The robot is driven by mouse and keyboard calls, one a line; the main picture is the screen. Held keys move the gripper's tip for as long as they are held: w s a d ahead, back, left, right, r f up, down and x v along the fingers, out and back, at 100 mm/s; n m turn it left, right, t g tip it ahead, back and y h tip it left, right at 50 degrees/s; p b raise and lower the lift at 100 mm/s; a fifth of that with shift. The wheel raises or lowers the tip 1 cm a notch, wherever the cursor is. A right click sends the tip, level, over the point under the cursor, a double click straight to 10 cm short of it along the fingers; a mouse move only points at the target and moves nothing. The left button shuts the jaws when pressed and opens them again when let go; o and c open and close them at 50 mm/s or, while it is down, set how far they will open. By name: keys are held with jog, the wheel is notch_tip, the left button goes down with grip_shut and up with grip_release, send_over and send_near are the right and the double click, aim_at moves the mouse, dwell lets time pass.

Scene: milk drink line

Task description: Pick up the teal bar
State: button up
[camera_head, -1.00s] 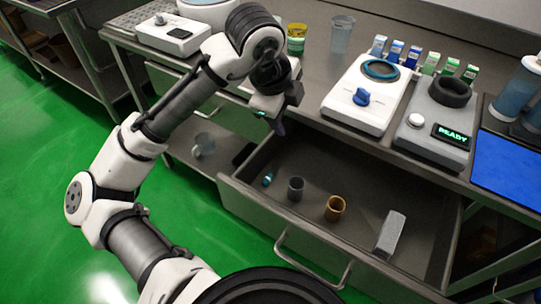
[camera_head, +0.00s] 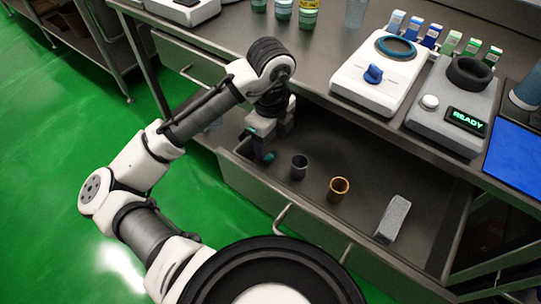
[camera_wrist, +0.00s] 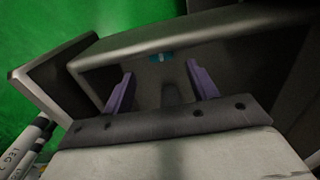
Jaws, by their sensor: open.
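The small teal bar (camera_head: 269,157) lies in the open drawer (camera_head: 249,194), near its left end. It is partly hidden by my gripper (camera_head: 264,153) in the head view. My gripper is pointing down into the drawer, close beside the bar, with its jaws open. In the wrist view the teal bar (camera_wrist: 160,57) shows ahead of and between the two purple fingers of my gripper (camera_wrist: 159,70). Nothing is between the fingers themselves. I cannot tell the exact height of the fingertips above the drawer floor.
The drawer's walls rise around my gripper.

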aim_at(271, 155)
notch_tip(271, 155, down, 5)
jog(key=shift+w+r, duration=0.1)
jog(key=shift+w, duration=0.05)
jog(key=c, duration=1.1)
jog(key=shift+o, duration=0.2)
jog(key=shift+r, duration=0.15)
